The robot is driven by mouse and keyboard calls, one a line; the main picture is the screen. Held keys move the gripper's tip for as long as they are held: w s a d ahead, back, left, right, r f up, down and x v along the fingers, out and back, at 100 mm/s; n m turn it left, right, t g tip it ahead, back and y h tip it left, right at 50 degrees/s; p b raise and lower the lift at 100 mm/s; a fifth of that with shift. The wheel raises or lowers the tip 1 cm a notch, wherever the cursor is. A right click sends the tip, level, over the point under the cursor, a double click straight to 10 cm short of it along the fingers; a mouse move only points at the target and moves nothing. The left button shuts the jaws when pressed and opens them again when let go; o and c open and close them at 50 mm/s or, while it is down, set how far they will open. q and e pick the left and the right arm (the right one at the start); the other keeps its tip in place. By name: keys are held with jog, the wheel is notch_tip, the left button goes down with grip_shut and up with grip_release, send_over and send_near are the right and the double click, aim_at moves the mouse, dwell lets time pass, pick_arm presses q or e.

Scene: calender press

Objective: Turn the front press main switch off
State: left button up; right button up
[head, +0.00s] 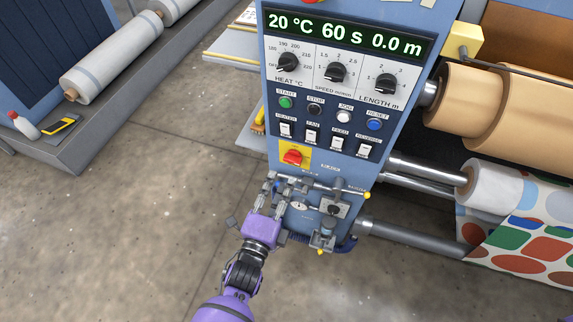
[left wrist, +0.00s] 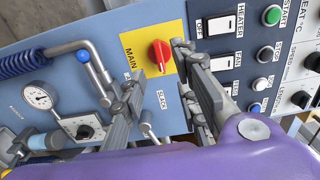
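The main switch is a red knob (head: 293,157) on a yellow plate (head: 305,148), low on the press's blue control panel. In the left wrist view the red knob (left wrist: 160,55) lies beyond and between my fingertips, with its handle along the line of the word MAIN. My left gripper (head: 287,181) is open and empty, just below the knob in the head view. The left wrist view also shows its spread fingers (left wrist: 156,68). I see no clear contact with the knob. My right gripper is not in view.
The lit display (head: 345,33) reads 20 °C, 60 s, 0.0 m. Dials, buttons and white rocker switches (head: 311,136) sit above the knob. A gauge (left wrist: 38,97), a bent pipe with a blue ball (left wrist: 82,55) and a valve (head: 333,208) crowd the area below it.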

aim_at(293, 158)
pick_arm(q)
jog(key=x, duration=0.7)
jog(key=shift+d, duration=0.15)
jog(key=shift+w+f, duration=0.1)
jog(key=shift+c, duration=0.3)
grip_shut()
